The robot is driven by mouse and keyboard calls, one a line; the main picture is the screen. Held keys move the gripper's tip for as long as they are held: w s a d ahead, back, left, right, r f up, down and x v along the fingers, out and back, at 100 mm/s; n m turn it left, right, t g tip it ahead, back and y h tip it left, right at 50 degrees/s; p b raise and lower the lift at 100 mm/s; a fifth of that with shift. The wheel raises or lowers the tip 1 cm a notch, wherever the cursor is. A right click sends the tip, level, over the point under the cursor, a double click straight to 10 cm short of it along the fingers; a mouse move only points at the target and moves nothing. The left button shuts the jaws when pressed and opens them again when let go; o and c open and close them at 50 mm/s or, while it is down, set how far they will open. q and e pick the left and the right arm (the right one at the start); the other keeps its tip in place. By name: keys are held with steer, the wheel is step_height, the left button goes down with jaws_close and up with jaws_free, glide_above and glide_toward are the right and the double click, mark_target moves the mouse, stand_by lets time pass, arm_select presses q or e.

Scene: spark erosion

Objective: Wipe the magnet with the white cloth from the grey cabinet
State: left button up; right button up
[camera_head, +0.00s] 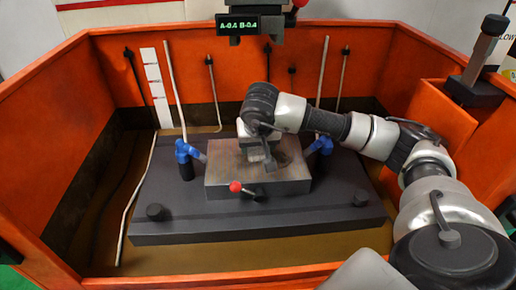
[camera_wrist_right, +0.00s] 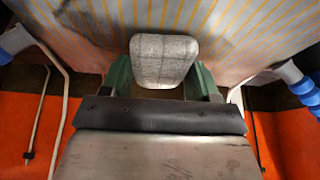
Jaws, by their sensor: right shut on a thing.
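The magnet (camera_head: 225,184) is a grey metal block on the dark plate in the orange tank. In the right wrist view its striped grey and yellow top (camera_wrist_right: 240,25) fills the upper part. My right gripper (camera_head: 262,160) points down over the magnet's middle. Its green fingers (camera_wrist_right: 163,85) are shut on a pale grey-white pad, which looks like the white cloth (camera_wrist_right: 163,58). The cloth is at or just above the magnet's top; I cannot tell if it touches. In the head view the gripper hides the cloth. My left gripper and the grey cabinet are not in view.
Blue nozzles (camera_head: 184,152) stand on both sides of the magnet. A red-knobbed lever (camera_head: 236,187) is at its front. The machine head with a green display (camera_head: 238,24) hangs above the back. Orange tank walls (camera_head: 52,120) surround the plate (camera_head: 150,232).

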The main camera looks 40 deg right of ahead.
mark_target(264, 155)
steer(key=shift+s+d+b, duration=0.15)
steer(key=shift+s+d, duration=0.1)
steer(key=shift+d, duration=0.2)
steer(key=shift+s+d+b, duration=0.15)
steer(key=shift+s+d, duration=0.05)
steer(key=shift+d, duration=0.25)
steer(key=shift+s+a+b, duration=0.4)
steer(key=shift+s+a, duration=1.1)
steer(key=shift+s, duration=0.15)
steer(key=shift+s+a+r+b, duration=0.1)
steer(key=shift+s+a+b, duration=0.25)
steer(key=shift+s+a, duration=0.9)
steer(key=shift+d+f+b, duration=0.2)
steer(key=shift+d+b, duration=0.15)
steer(key=shift+b, duration=0.15)
steer(key=shift+w+r, duration=0.1)
steer(key=shift+w, duration=0.05)
steer(key=shift+w+d, duration=0.15)
steer(key=shift+w, duration=0.1)
steer(key=shift+w+d+b, duration=0.5)
steer(key=shift+w+d, duration=0.45)
steer(key=shift+w, duration=0.1)
steer(key=shift+w+d+b, duration=0.3)
steer(key=shift+w+d, duration=0.65)
steer(key=shift+d, duration=0.2)
steer(key=shift+w+d+f, duration=0.15)
steer(key=shift+d+f, duration=0.05)
steer(key=shift+d, duration=0.3)
